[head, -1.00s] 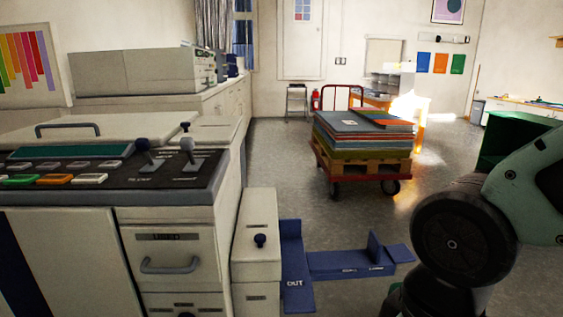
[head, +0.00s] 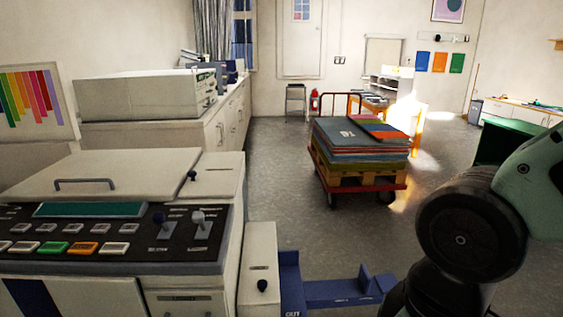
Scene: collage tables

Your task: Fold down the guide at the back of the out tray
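The blue out tray (head: 291,277) juts from the right side of the grey-white machine (head: 195,290), low in the head view, with "OUT" lettered on it at the bottom edge. A blue arm (head: 328,293) of the tray runs to the right. An upright blue guide plate (head: 364,278) stands at its far right end, close to my dark arm link. The lower part of the tray is cut off by the picture edge. My gripper is not in view; only my arm's links show at the right, so I cannot tell its state.
The machine's control panel (head: 110,239), with buttons and two levers, fills the lower left. A box with a dark knob (head: 262,285) stands between machine and tray. A red trolley (head: 360,191) with stacked boards stands beyond the tray. Grey floor (head: 280,200) lies open between.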

